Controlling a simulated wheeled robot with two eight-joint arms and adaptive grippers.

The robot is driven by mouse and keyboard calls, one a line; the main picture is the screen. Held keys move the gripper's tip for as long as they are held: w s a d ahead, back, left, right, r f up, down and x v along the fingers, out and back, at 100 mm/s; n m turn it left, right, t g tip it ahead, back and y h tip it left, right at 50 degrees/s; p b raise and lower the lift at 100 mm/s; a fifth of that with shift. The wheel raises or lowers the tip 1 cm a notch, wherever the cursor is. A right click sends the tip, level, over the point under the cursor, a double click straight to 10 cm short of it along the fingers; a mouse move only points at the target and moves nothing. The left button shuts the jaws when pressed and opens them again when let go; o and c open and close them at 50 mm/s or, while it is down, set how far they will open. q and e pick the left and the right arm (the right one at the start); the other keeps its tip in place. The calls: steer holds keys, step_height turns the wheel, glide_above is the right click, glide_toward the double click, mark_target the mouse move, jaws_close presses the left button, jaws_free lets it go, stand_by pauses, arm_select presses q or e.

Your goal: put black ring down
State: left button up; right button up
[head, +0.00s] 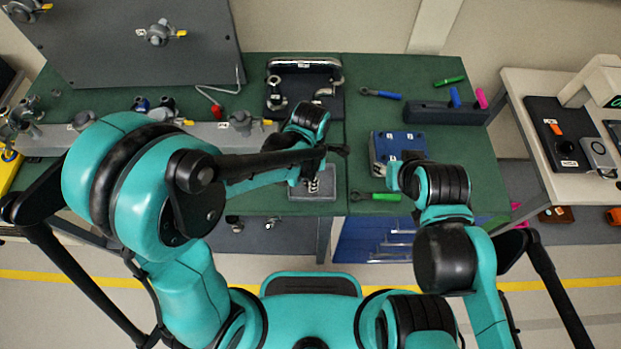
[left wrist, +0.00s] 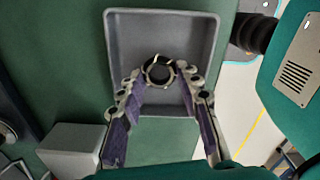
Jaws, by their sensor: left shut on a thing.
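The black ring (left wrist: 158,70) is between the fingertips of my left gripper (left wrist: 159,76) in the left wrist view. The gripper is shut on it, and the ring's round opening faces the camera. Behind the ring is a shallow grey square tray (left wrist: 180,22) with raised walls. I cannot tell whether the ring touches the tray floor. In the head view the tray (head: 325,191) lies at the bench's front edge, partly covered by my left wrist. The ring cannot be made out there. My right arm is bent over the bench by a blue box, and its gripper fingers are not visible.
The blue box (head: 398,147) stands right of the tray, with a green-handled tool (head: 376,196) in front. A black tray with metal fittings (head: 304,88) lies behind. A grey block (left wrist: 72,150) is near the gripper. Some green bench top (head: 365,115) is clear.

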arm_select(q)
steer(key=shift+f, duration=0.15)
steer(key=shift+f, duration=0.1)
steer(key=o, duration=0.8)
steer(key=shift+o, duration=0.2)
